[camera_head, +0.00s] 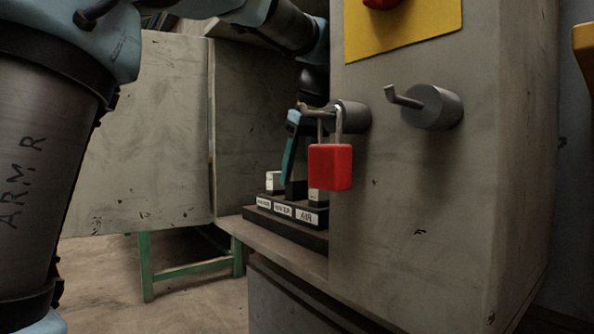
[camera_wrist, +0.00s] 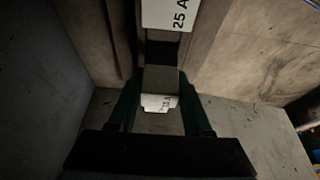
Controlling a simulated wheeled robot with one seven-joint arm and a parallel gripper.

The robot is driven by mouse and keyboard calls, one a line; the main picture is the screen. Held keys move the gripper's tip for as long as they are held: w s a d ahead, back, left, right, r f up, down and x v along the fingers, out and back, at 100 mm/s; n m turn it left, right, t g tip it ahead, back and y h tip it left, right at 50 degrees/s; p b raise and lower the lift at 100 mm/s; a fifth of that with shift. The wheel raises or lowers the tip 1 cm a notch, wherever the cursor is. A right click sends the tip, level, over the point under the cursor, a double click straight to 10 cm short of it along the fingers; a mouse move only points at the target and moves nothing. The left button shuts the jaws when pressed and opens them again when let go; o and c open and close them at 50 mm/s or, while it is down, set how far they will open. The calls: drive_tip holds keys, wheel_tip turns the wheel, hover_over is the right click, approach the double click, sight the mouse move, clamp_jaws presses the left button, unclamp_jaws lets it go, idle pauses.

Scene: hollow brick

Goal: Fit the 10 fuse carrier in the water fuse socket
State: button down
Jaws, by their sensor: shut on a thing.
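My gripper (camera_head: 289,178) points down over the middle of a dark socket row on the shelf. Its teal fingers also show in the wrist view (camera_wrist: 160,108), shut on a small grey block, the fuse carrier (camera_wrist: 160,78); the label below it is too small to read. In the head view a dark block (camera_head: 296,190) is at the fingertips, above the middle socket (camera_head: 283,211), whose label seems to read WATER. Whether the carrier sits in the socket or just above it I cannot tell. A white carrier marked 25 A (camera_wrist: 170,14) is beside it in the wrist view.
A white carrier (camera_head: 272,182) stands at the left socket; another (camera_head: 317,195), partly behind a red padlock (camera_head: 330,167), stands at the AIR socket. The padlock hangs from a peg on the grey cabinet (camera_head: 420,210). A second hook (camera_head: 432,107) sticks out farther right.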

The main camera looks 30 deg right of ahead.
drive_tip(key=shift+f+b, duration=0.65)
drive_tip(key=shift+f, duration=0.65)
drive_tip(key=shift+c, duration=1.3)
unclamp_jaws()
drive_tip(key=p+v, duration=0.4)
drive_tip(key=v, duration=0.3)
drive_tip(key=shift+s+r, duration=0.1)
drive_tip(key=shift+r, duration=0.15)
